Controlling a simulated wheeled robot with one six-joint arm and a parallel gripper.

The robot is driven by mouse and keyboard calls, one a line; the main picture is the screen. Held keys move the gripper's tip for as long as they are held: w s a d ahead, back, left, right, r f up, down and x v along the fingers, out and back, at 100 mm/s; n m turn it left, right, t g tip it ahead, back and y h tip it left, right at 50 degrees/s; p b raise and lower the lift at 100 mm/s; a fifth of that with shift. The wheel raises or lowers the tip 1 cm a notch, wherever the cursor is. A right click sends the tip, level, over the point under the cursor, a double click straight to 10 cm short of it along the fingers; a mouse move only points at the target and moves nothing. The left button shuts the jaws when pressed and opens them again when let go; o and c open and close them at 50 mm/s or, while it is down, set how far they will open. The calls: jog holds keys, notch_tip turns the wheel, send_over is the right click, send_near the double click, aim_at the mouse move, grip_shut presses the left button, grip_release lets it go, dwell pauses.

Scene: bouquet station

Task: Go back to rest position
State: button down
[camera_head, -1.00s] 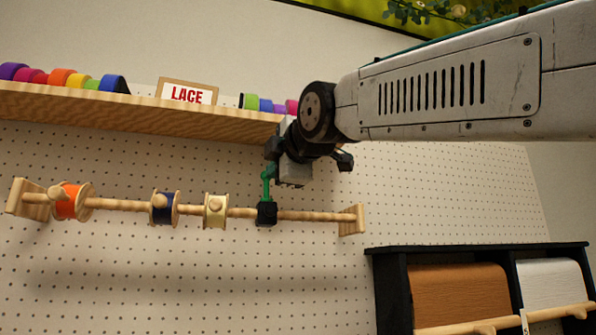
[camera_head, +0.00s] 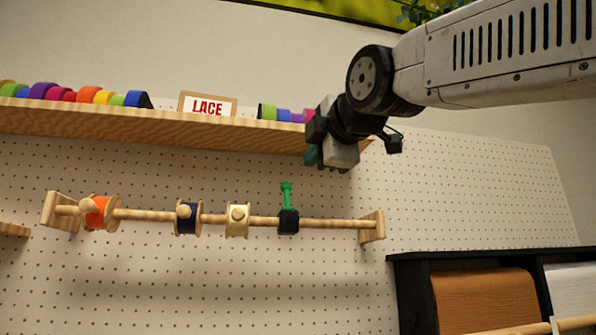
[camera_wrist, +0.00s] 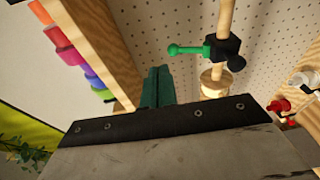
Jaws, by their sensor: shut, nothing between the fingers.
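My gripper (camera_head: 312,156) is up near the right end of the shelf, above the wooden rod, and holds nothing. In the wrist view its teal fingers (camera_wrist: 157,88) are together. The wooden rod (camera_head: 335,223) carries a black clamp with a green handle (camera_head: 288,218), to the lower left of my gripper and apart from it. The clamp also shows in the wrist view (camera_wrist: 222,48), with its green handle pointing left.
The rod also holds orange (camera_head: 97,212), dark blue (camera_head: 187,218) and cream (camera_head: 237,219) spools. The shelf (camera_head: 150,127) bears colourful rolls and a LACE sign (camera_head: 207,106). A black rack with a brown paper roll (camera_head: 485,300) is at lower right. Pegboard at right is clear.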

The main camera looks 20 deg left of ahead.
jog(key=r+v, duration=0.1)
jog(key=v, duration=0.5)
jog(key=shift+s+a, duration=0.25)
jog(key=shift+s, duration=0.2)
notch_tip(320, 180, down, 14)
jog(key=w+d+m+g+h, duration=0.1)
jog(key=m+g+h, duration=0.25)
jog(key=m, duration=0.25)
jog(key=d+f+m+g+h, duration=0.1)
jog(key=d+f+m+h, duration=0.15)
jog(key=d+f, duration=0.45)
jog(key=d+f+m+h, duration=0.2)
jog(key=d+f+m, duration=0.2)
jog(key=f, duration=0.5)
jog(key=s+d+f+m+g+h, duration=0.1)
jog(key=s+d+f+m+g, duration=0.1)
jog(key=s+d+f+m, duration=0.3)
jog(key=s+d+f+m+g+h, duration=0.2)
jog(key=s+d+f+m, duration=0.3)
jog(key=d+f, duration=0.7)
jog(key=s+d+f+m+g+h, duration=0.1)
jog(key=s+d+f+m+g, duration=0.1)
jog(key=s+d+f+m, duration=0.3)
jog(key=s+d+f, duration=0.1)
jog(key=d+f, duration=0.3)
jog(key=d, duration=0.3)
jog(key=shift+d+f+h, duration=0.2)
jog(key=shift+f+h, duration=0.15)
jog(key=shift+h, duration=0.05)
